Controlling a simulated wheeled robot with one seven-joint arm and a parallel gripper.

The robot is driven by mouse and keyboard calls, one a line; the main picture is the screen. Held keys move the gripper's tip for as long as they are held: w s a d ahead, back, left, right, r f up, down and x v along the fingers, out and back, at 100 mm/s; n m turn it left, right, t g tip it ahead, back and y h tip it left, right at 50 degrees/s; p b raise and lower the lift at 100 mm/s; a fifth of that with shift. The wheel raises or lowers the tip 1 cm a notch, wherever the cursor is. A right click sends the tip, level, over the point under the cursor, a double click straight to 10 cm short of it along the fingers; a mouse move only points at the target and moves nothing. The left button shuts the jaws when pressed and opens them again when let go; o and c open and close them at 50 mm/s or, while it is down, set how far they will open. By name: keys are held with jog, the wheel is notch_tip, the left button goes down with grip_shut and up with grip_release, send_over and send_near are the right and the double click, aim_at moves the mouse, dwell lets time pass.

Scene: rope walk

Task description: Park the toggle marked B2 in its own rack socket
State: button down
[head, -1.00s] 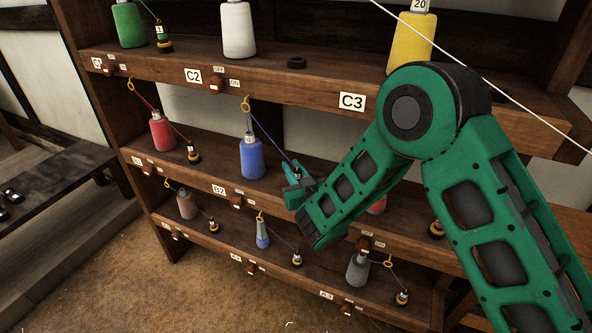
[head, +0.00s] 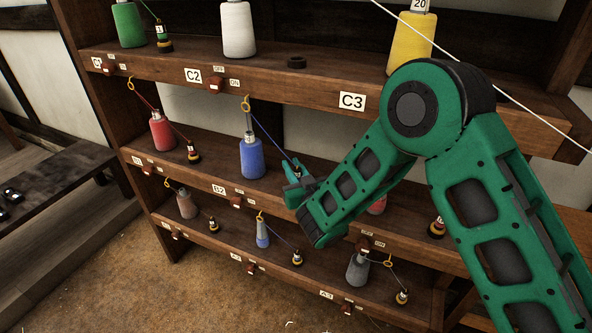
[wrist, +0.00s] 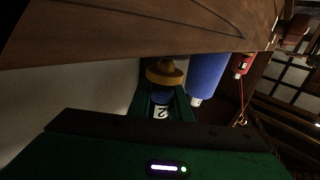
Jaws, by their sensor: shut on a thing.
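The toggle (wrist: 160,98), with a blue band, a white label ending in 2 and a yellow ring at its far end, is between the green fingers of my gripper (wrist: 163,103) in the wrist view. My gripper (head: 296,172) is shut on it just above the middle shelf, right of the blue cone (head: 252,160). A blue line (head: 266,131) runs from a yellow eyelet (head: 245,103) down to it. The B2 plate (head: 219,190) is on the shelf edge below the cone. The B2 socket is hidden; I cannot tell whether the toggle touches it.
The middle shelf also holds a red cone (head: 163,134) and a parked toggle (head: 193,153) at left. The bottom shelf holds small cones and toggles. A white line (head: 470,72) crosses at upper right.

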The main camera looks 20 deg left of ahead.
jog(key=shift+r, duration=0.55)
jog(key=shift+f, duration=0.7)
dwell(0.8)
jog(key=shift+r, duration=0.6)
jog(key=shift+r, duration=0.25)
jog(key=shift+f, duration=0.55)
dwell(0.9)
jog(key=c, duration=1.9)
grip_release()
